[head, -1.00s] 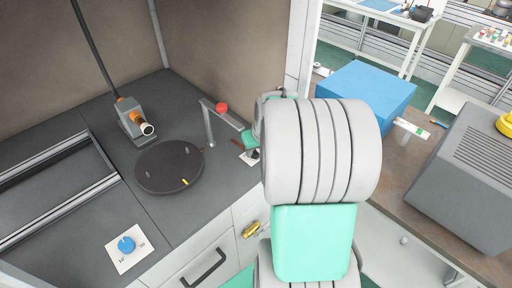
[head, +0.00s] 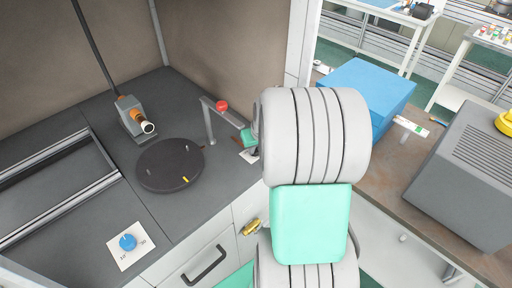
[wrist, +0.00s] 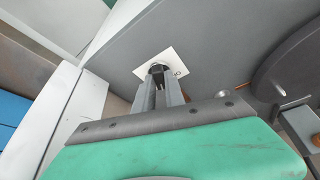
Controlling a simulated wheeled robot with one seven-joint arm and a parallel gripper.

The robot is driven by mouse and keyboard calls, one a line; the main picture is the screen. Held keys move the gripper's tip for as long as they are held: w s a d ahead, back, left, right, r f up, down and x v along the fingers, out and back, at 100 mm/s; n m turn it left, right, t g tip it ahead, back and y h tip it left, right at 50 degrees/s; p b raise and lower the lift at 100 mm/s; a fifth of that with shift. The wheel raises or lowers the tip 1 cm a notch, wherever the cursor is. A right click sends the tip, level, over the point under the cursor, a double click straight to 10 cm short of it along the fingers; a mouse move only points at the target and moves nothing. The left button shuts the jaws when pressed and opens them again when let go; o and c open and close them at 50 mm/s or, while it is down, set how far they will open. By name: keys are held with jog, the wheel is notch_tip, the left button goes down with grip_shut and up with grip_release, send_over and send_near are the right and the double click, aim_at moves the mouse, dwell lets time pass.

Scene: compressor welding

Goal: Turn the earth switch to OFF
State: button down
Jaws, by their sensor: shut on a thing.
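The earth switch shows in the wrist view as a dark knob (wrist: 158,68) on a white square plate (wrist: 181,56) set in the grey bench top. My gripper (wrist: 159,78) reaches down to it, and its two grey fingers are shut on the knob. The fingers hide much of the knob, so I cannot read its position.
A red button (head: 221,105) on a grey bracket stands just behind the switch. A black round turntable (head: 170,165) lies to the left, with a torch (head: 134,118) behind it. A blue dial (head: 127,242) sits front left. A blue box (head: 367,92) stands right.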

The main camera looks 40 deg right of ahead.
dwell(0.5)
jog(key=n, duration=0.1)
jog(key=n+y+b, duration=0.1)
jog(key=n, duration=0.1)
jog(key=n+b, duration=0.1)
jog(key=shift+d+f+y, duration=0.15)
jog(key=shift+d+y, duration=0.1)
jog(key=shift+y, duration=0.15)
jog(key=shift+n+y+b, duration=0.8)
jog(key=shift+n+b, duration=0.15)
jog(key=shift+n, duration=1.45)
jog(key=shift+g, duration=0.3)
jog(key=c, duration=1.4)
grip_release()
jog(key=shift+r, duration=0.2)
